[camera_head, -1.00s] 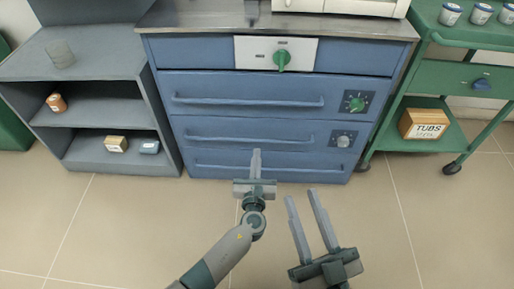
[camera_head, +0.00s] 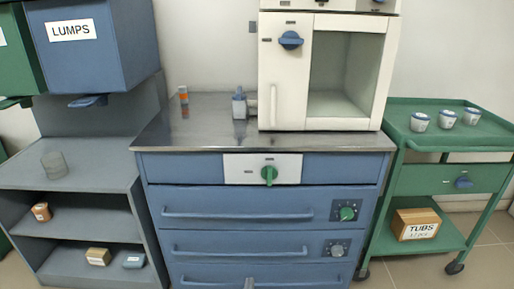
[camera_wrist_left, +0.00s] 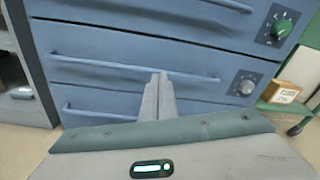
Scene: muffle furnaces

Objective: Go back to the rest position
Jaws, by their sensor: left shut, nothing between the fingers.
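My left gripper (camera_wrist_left: 159,95) shows in the left wrist view with its two fingers together and empty. It points at the blue drawer cabinet (camera_wrist_left: 110,45), in front of the lower drawers. In the head view only the tip of my left gripper (camera_head: 249,284) shows at the bottom edge, in front of the blue drawer cabinet (camera_head: 240,200). My right gripper is outside both current views.
A white furnace (camera_head: 282,90) stands on the steel top (camera_head: 205,130). A green cart (camera_head: 400,115) with several small tubs is at right, with a box marked TUBS (camera_head: 415,224) below. A grey shelf (camera_head: 90,165) and a LUMPS bin (camera_head: 90,50) are at left.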

